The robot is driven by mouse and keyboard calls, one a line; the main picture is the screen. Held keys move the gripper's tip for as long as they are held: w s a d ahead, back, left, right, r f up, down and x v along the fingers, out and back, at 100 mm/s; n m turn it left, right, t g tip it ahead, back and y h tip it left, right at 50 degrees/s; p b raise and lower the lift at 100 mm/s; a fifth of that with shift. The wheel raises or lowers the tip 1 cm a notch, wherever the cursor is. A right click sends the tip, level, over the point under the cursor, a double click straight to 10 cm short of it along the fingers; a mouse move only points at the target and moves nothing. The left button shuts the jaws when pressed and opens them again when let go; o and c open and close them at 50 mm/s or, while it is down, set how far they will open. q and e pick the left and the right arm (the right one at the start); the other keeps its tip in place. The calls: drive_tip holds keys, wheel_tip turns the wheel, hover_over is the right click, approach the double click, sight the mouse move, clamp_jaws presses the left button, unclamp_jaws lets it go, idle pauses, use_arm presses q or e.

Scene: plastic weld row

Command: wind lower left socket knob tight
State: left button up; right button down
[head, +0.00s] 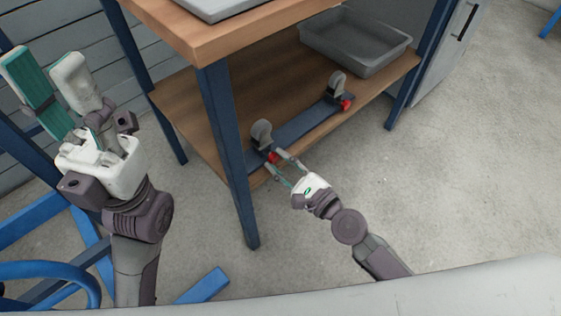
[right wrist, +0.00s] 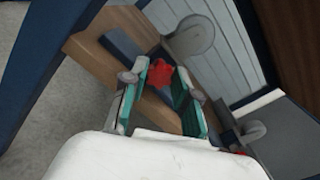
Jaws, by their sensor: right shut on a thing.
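The lower left socket knob (head: 273,157) is red and sits at the front of the left grey socket (head: 261,133) on a dark rail (head: 298,126) on the lower shelf. My right gripper (head: 281,166) reaches it from the front and is shut on it. In the right wrist view the red knob (right wrist: 160,75) shows between the teal finger pads of my right gripper (right wrist: 163,84), which partly hide it. My left gripper (head: 45,62) is raised at the far left, open and empty, away from the bench.
A second socket (head: 338,84) with a red knob (head: 346,105) stands at the rail's right end. A grey bin (head: 357,45) is at the back right of the wooden shelf. A blue bench leg (head: 228,160) stands close left of the left socket. The floor at right is clear.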

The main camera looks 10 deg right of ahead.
drive_tip(key=shift+n, duration=0.5)
drive_tip(key=c, duration=0.9)
unclamp_jaws()
drive_tip(key=shift+o, duration=0.2)
